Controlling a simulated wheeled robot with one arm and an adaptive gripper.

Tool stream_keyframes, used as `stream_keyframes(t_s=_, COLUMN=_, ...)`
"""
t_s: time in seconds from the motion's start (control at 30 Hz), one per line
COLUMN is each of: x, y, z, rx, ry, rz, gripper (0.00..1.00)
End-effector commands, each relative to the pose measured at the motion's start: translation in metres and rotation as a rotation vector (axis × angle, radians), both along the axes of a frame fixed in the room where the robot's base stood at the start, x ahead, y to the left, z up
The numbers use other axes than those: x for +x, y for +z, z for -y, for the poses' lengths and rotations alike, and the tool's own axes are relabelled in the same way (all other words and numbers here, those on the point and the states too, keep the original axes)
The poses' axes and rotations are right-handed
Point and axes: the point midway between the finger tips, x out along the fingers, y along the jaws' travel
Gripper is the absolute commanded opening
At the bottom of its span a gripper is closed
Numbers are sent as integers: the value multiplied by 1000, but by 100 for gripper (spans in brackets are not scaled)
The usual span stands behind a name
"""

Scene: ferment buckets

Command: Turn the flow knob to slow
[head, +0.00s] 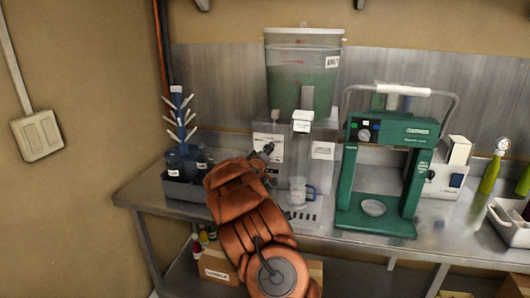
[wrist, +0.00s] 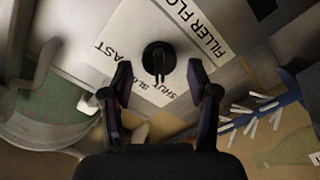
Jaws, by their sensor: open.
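The flow knob (wrist: 158,55) is round and black, on a white label plate (wrist: 190,22) that reads "FILLER FLO…", with "SHUT", "SLOW" and "FAST" around the knob. The knob's narrow pointer appears to aim down the picture, towards "SHUT". My gripper (wrist: 159,82) is open, one finger on each side of the knob's lower part, with gaps visible. In the head view my gripper (head: 264,152) is at the front of the filler (head: 298,150), and the knob is hidden there.
A green bench machine (head: 390,165) stands right of the filler. A clear jug (head: 298,190) sits below the filler's spout. A dark bottle rack (head: 188,178) with a white-pegged blue stand (head: 181,115) is on the left. Green bottles (head: 490,175) stand far right.

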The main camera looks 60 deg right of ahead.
Motion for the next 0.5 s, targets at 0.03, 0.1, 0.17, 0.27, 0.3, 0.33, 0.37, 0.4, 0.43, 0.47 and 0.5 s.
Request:
stream_keyframes(t_s=0.03, x=0, y=0, z=0, rx=0, ry=0, rz=0, gripper=57)
stream_keyframes(t_s=0.1, x=0, y=0, z=0, rx=-1, ry=1, rz=0, gripper=50)
stream_keyframes(t_s=0.17, x=0, y=0, z=0, rx=0, ry=0, rz=0, gripper=44)
stream_keyframes(t_s=0.27, x=0, y=0, z=0, rx=-1, ry=1, rz=0, gripper=33)
stream_keyframes(t_s=0.3, x=0, y=0, z=0, rx=-1, ry=1, rz=0, gripper=29)
stream_keyframes(t_s=0.33, x=0, y=0, z=0, rx=0, ry=0, rz=0, gripper=26)
stream_keyframes(t_s=0.37, x=0, y=0, z=0, rx=-1, ry=1, rz=0, gripper=23)
stream_keyframes(t_s=0.4, x=0, y=0, z=0, rx=-1, ry=1, rz=0, gripper=19)
stream_keyframes(t_s=0.43, x=0, y=0, z=0, rx=-1, ry=1, rz=0, gripper=16)
stream_keyframes(t_s=0.47, x=0, y=0, z=0, rx=-1, ry=1, rz=0, gripper=13)
stream_keyframes(t_s=0.5, x=0, y=0, z=0, rx=-1, ry=1, rz=0, gripper=8)
